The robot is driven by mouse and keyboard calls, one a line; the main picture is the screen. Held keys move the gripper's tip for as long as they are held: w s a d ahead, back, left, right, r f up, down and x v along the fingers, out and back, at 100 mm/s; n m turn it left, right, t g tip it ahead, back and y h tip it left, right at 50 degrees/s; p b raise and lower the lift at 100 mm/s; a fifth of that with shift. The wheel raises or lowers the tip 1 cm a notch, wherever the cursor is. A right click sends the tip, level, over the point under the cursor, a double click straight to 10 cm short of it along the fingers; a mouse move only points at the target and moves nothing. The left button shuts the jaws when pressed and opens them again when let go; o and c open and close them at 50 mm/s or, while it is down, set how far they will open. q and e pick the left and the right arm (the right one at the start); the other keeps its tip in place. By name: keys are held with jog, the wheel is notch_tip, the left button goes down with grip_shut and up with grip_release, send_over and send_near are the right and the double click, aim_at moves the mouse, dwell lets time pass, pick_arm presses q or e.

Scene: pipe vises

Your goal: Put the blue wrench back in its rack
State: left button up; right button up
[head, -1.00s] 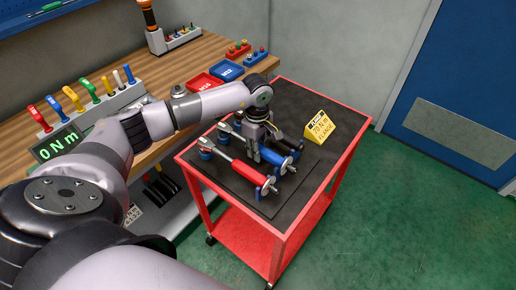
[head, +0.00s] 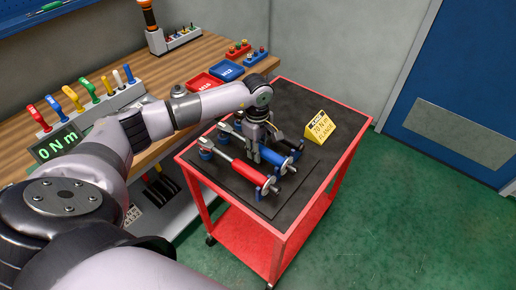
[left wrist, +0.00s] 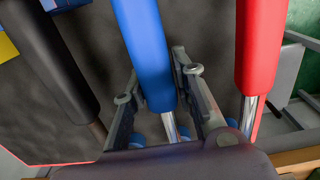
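The blue wrench (head: 276,155) lies on the black-topped red cart, its blue handle towards the right front. My left gripper (head: 257,152) is low over it, pointing down. In the left wrist view the blue handle (left wrist: 143,40) runs between my two fingers, which stand apart on either side of it with narrow gaps. The gripper looks open around the handle. A red-handled wrench (head: 247,174) lies beside it, and its handle (left wrist: 262,45) is right of my fingers in the wrist view. I cannot tell which fixture is the wrench's rack. My right gripper is not in view.
A black handle (left wrist: 50,60) lies left of my fingers in the wrist view. A yellow sign (head: 319,125) stands on the cart (head: 329,187). The wooden bench (head: 200,55) behind carries coloured tools, a red tray (head: 203,82) and a blue tray (head: 227,71). The green floor at right is clear.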

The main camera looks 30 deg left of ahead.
pick_arm(q)
jog(key=o, duration=0.5)
notch_tip(320, 180, up, 12)
jog(key=shift+a, duration=0.1)
dwell(0.5)
